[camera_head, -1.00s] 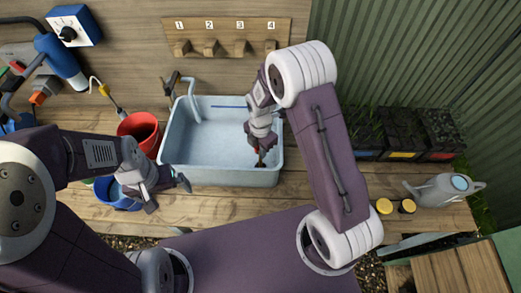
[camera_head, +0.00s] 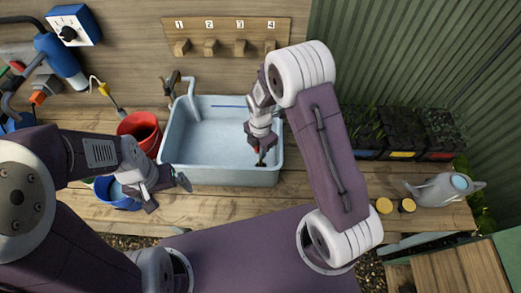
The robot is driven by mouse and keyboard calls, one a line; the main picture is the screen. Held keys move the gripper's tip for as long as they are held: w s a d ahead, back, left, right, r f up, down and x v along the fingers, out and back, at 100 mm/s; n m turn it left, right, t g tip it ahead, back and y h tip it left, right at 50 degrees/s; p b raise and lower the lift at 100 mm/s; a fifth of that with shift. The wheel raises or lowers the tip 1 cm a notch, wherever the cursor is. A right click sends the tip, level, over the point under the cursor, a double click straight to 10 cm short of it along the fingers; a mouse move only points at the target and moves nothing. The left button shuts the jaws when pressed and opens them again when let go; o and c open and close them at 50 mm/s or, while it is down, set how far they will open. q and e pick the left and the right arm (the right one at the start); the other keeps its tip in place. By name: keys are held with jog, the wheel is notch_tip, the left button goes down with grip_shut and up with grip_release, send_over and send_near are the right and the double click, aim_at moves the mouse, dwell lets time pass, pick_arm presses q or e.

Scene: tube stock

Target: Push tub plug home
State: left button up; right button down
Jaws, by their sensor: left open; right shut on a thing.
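The pale blue-grey tub (camera_head: 205,176) stands on the wooden bench below the numbered board. My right gripper (camera_head: 261,158) reaches down inside the tub near its front right corner. It is shut on a small dark thing, probably the plug (camera_head: 260,164), which shows only in part at the tub floor. I cannot tell how far the plug sits in its hole. My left gripper (camera_head: 170,194) is open and empty, over the bench in front of the tub's left corner, beside the blue bowl.
A red bucket (camera_head: 141,131) stands left of the tub and a blue bowl (camera_head: 113,193) in front of it. A tap (camera_head: 193,98) hangs over the tub's back left. A grey watering can (camera_head: 440,189) and black planters (camera_head: 400,130) stand to the right.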

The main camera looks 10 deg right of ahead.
jog(key=shift+f, duration=0.25)
dwell(0.6)
jog(key=c, duration=1.4)
grip_release()
jog(key=shift+o, duration=0.2)
jog(key=shift+r, duration=0.15)
notch_tip(320, 180, up, 9)
jog(key=shift+f+b, duration=0.1)
jog(key=shift+b, duration=0.4)
